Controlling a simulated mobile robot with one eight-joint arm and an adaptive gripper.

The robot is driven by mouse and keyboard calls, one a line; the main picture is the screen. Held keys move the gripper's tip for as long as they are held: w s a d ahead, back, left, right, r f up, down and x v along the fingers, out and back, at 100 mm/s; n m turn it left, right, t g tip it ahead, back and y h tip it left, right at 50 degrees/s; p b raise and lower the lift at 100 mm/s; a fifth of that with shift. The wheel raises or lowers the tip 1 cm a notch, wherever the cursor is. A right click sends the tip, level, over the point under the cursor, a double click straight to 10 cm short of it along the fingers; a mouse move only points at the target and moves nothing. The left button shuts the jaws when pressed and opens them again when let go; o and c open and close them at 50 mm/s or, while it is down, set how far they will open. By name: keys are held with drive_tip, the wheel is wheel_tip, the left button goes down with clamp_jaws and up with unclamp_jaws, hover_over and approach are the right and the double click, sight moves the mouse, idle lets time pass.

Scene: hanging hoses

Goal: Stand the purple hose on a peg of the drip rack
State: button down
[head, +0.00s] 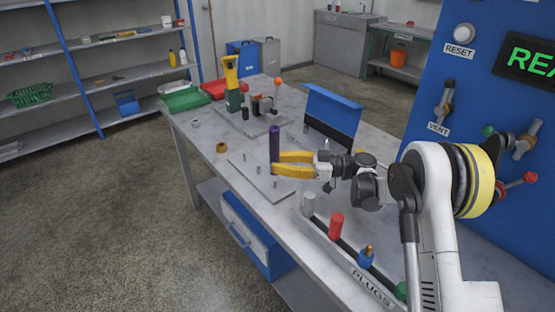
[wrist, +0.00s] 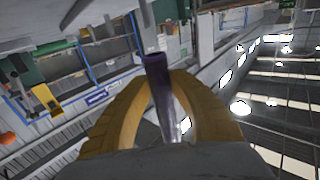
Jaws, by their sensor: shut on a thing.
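The purple hose (head: 274,143) is a short dark tube standing upright above the far side of the drip rack (head: 265,190). The rack is a flat grey plate on the table with several short pegs, one a thin peg (head: 258,170) near its middle. My gripper (head: 279,163) has yellow fingers and is shut on the hose near its lower part, reaching in from the right. In the wrist view the hose (wrist: 157,75) sits between both fingers (wrist: 165,100). I cannot tell whether its lower end is around a peg or above one.
A plug strip (head: 345,262) with coloured plugs runs along the front edge. A blue-and-black stand (head: 332,113) is behind the gripper. A yellow-green tool (head: 232,85) stands on a plate further back. A blue panel (head: 475,90) rises at right. Small rings (head: 221,147) lie left.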

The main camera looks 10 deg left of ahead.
drive_tip(key=shift+f, duration=0.8)
drive_tip(key=shift+f, duration=0.1)
idle(0.8)
